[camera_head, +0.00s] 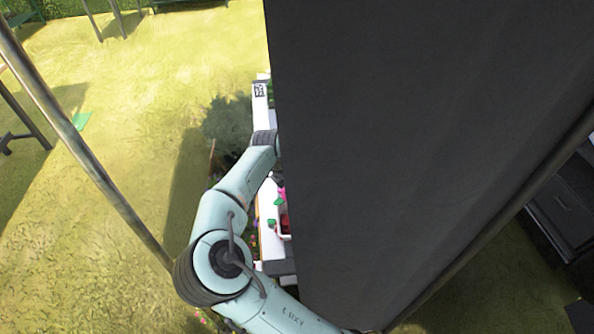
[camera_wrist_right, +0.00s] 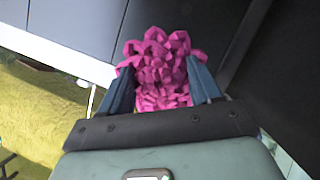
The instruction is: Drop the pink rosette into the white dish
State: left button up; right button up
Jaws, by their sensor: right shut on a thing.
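In the right wrist view, the pink rosette (camera_wrist_right: 158,62) is a cluster of bright pink petals between the two blue-grey fingers of my right gripper (camera_wrist_right: 161,80). The fingers press on it from both sides, and no surface shows directly under it. A pale arm of mine crosses the head view, and its end goes behind a large dark panel. My left gripper does not show in either view. I cannot make out the white dish; the panel hides most of the work area in the head view.
The dark panel (camera_head: 420,150) fills the middle and right of the head view. A sliver of a white table (camera_head: 266,205) with small pink, red and green things shows at its left edge. A metal pole (camera_head: 85,150) slants across the left. Open grass lies beyond.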

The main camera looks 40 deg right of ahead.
jog(key=shift+s+f, duration=0.2)
jog(key=shift+f, duration=0.25)
jog(key=shift+a+f, duration=0.1)
jog(key=shift+f, duration=2.45)
jog(key=o, duration=1.1)
jog(key=shift+w+r, duration=0.1)
jog(key=v, duration=1.3)
jog(key=shift+a, duration=0.15)
